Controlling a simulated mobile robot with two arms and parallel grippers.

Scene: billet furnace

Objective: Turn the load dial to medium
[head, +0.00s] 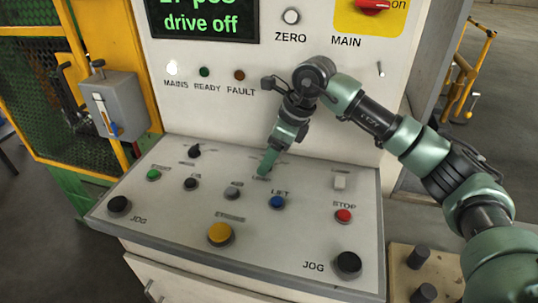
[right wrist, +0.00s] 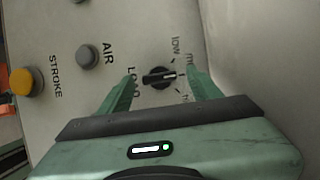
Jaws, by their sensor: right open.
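The load dial (right wrist: 159,77) is a small black knob with a pale pointer line, under the word LOAD on the sloped panel. In the right wrist view its bar lies roughly across the picture, the pale line toward the right. The "low" label (right wrist: 176,46) is above right of it; a partly covered label starting with "m" is at the right, and another is lower right. The exact setting is hard to tell. My right gripper (right wrist: 160,75) is open, one finger on each side of the knob, with gaps visible. In the head view my right gripper (head: 267,164) hides the dial.
The panel also carries a grey AIR button (right wrist: 87,56), a yellow STROKE button (head: 220,234), a blue LIFT button (head: 277,202), a red STOP button (head: 344,215) and black JOG buttons (head: 348,263). The upright panel with the display (head: 204,20) stands behind.

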